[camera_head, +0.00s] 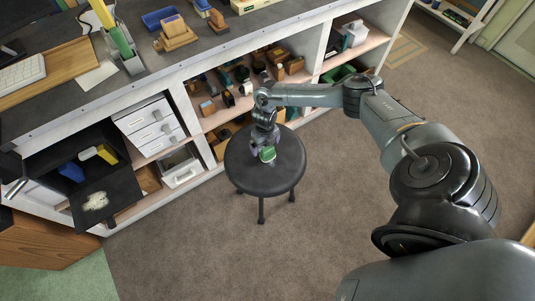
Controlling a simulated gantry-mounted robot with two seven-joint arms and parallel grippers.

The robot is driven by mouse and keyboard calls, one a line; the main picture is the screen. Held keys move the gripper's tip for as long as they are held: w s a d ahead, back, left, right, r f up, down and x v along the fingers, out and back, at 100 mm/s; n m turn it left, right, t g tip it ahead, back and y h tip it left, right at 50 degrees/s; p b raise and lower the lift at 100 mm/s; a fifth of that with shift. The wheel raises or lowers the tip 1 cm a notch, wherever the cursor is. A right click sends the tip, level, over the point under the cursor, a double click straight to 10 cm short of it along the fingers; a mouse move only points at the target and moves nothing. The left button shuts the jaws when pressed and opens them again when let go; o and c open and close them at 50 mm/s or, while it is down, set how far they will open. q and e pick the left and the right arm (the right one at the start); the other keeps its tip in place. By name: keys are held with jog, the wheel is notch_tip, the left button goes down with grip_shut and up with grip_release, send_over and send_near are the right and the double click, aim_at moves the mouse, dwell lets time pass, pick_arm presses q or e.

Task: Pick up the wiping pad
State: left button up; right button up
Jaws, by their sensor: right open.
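A small green and pale object (268,154), which looks like the wiping pad, lies on the round black stool (287,176). My right gripper (266,147) reaches in from the right and points down over the stool top, right at the green object. The gripper is open. Its fingers are small here and partly cover the object, so I cannot tell whether they touch it. My left gripper is not in view.
A long workbench (235,48) with shelves stands behind the stool. A black open-fronted box (68,160) at left has its door (108,201) lowered, with a whitish patch on it. Drawers (149,125) stand beside it. The carpet (210,255) in front is clear.

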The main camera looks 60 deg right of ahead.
aim_at(267, 148)
jog(key=f, duration=0.3)
jog(key=shift+s+f, duration=0.25)
jog(key=shift+s, duration=0.15)
jog(key=shift+f, duration=0.6)
jog(key=shift+d, duration=0.1)
jog(key=c, duration=1.2)
jog(key=shift+r, duration=0.1)
jog(key=shift+r, duration=0.1)
